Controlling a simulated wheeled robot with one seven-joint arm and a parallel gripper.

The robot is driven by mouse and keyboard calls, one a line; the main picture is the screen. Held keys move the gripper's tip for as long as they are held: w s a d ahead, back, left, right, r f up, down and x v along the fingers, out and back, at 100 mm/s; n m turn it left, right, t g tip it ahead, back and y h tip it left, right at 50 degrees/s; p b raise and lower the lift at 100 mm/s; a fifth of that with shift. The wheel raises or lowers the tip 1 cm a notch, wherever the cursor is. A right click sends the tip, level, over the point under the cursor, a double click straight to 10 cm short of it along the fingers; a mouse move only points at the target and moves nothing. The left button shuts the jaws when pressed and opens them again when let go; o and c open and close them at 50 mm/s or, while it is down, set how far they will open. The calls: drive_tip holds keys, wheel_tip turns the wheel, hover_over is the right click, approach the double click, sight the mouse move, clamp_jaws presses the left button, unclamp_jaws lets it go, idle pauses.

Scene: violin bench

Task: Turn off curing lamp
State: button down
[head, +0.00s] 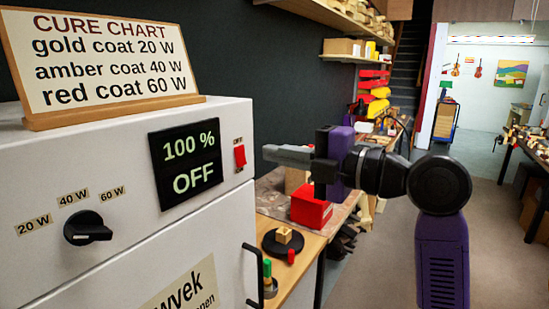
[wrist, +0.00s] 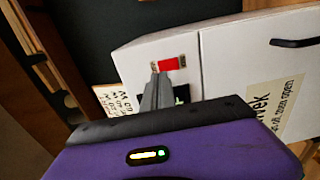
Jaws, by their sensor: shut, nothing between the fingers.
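The curing lamp is a white cabinet (head: 125,260) on the left in the head view. Its black display (head: 186,163) reads "100 % OFF". A red rocker switch (head: 240,156) is on the front, right of the display, with an "OFF" label above it. It also shows in the wrist view (wrist: 168,64), just beyond my fingertips. A black knob (head: 88,229) is below the 20 W, 40 W and 60 W labels. My gripper (head: 268,153) is shut and empty, pointing left at the switch from a short way off. I cannot tell the exact gap.
A cure chart sign (head: 100,60) stands on the cabinet. A dark door handle (head: 252,275) sticks out below the switch. Behind my gripper, a wooden bench (head: 312,240) holds a red box (head: 311,207) and a round black dish (head: 270,244). The floor at right is open.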

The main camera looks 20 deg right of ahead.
drive_tip(key=b+v, duration=0.1)
drive_tip(key=v, duration=0.7)
drive_tip(key=shift+s+r+b, duration=0.15)
drive_tip(key=shift+s+b, duration=0.15)
drive_tip(key=shift+b, duration=0.1)
drive_tip(key=shift+d, duration=0.1)
